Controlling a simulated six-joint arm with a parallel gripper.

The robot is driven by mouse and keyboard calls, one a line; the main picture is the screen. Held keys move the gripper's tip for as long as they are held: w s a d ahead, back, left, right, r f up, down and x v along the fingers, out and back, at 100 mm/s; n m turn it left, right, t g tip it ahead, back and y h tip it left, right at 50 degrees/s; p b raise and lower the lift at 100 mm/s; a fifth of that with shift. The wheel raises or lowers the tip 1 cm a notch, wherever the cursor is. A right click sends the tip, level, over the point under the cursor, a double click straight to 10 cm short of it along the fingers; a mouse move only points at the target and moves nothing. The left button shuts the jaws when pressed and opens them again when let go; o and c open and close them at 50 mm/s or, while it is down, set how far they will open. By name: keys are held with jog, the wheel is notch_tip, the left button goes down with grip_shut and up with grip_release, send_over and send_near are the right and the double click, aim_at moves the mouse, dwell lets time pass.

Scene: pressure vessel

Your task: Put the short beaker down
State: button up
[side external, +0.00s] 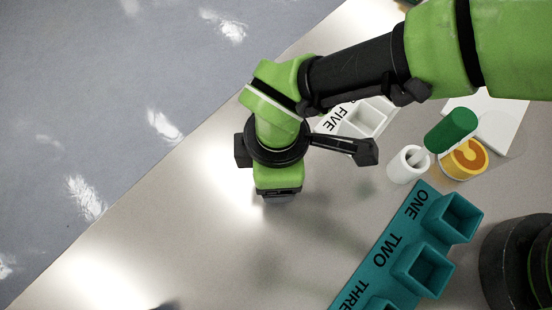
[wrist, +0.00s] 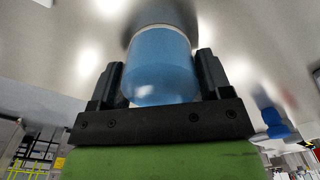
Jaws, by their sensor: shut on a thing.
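The short beaker (wrist: 160,68) shows in the wrist view as a clear round vessel with a pale rim and blue contents. It sits between the two black fingers of my gripper (wrist: 158,80), which is shut on it. A dark shadow or surface lies just beyond the rim. In the side view my gripper (side external: 279,192) is over the bare grey table, left of the teal rack. The beaker is hidden there beneath the gripper. I cannot tell whether its base touches the table.
A teal rack (side external: 380,262) marked ONE, TWO, THREE stands at lower right. A white rack (side external: 366,117) marked FIVE is behind my arm. A white mortar (side external: 407,165), a green cylinder (side external: 452,130) and an orange-yellow container (side external: 464,159) stand at right. The table's left and front area is mostly clear.

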jog(key=o, duration=0.9)
notch_tip(320, 180, up, 12)
jog(key=w+d+r+m+t+y, duration=0.1)
jog(key=w+d+r+m, duration=0.3)
jog(key=d+r, duration=0.5)
jog(key=w+d+r+m+t+y, duration=0.1)
jog(key=w+d+r+m+y, duration=0.1)
jog(key=d+r+m, duration=0.75)
jog(key=shift+s+d+f+m+t+h, duration=0.15)
jog(key=shift+s+d+m+t, duration=0.7)
jog(key=shift+s+d+m, duration=1.25)
jog(key=shift+s+d+f+m+t+h, duration=0.2)
jog(key=shift+s+d+m+t, duration=0.9)
jog(key=shift+d, duration=2)
jog(key=shift+s+d+r+m+t+h, duration=0.2)
jog(key=shift+s+d+m+t, duration=0.7)
jog(key=shift+s+d, duration=1.35)
